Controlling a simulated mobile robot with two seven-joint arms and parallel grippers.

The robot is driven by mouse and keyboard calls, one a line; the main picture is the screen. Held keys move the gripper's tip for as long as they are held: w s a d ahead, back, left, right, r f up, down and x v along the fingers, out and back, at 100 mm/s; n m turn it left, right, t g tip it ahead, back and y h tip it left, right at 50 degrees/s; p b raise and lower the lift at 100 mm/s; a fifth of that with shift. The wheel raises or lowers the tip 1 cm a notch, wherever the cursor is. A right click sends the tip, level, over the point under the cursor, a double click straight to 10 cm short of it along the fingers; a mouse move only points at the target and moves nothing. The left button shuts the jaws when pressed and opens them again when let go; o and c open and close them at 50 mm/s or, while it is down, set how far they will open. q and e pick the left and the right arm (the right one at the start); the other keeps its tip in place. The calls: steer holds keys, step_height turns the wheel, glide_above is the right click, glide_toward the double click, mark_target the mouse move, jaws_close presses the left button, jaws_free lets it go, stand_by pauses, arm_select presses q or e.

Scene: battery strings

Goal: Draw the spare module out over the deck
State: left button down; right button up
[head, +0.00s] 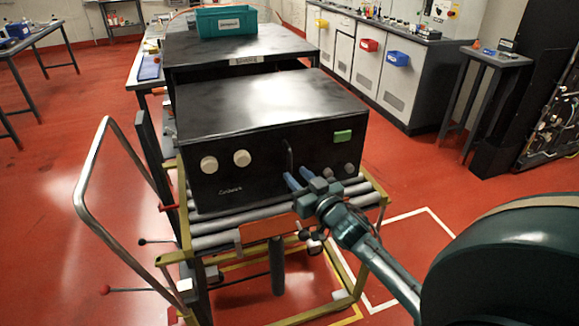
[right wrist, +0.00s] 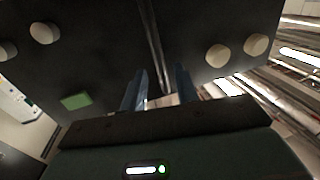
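The spare module, a large black box (head: 265,105), sits level above the grey rollers of the deck (head: 212,241), with a few rollers bare in front of it. Its front has white round knobs, a green plate (head: 343,136) and a thin upright handle (head: 289,156), which also shows in the right wrist view (right wrist: 151,40). My right gripper (head: 292,181) is at the lower part of the handle. In the right wrist view its blue fingers (right wrist: 159,88) stand apart, one on each side of the handle, with gaps visible. My left gripper is not in view.
A black cabinet (head: 240,45) with a teal bin (head: 227,21) stands behind the module. The deck's trolley has a bent metal push handle (head: 84,185) at left and red-tipped levers. A bench with colored bins lines the right. Red floor is open on both sides.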

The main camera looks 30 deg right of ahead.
mark_target(291, 169)
steer(key=shift+w+d, duration=0.1)
steer(key=shift+w, duration=2.25)
jaws_close()
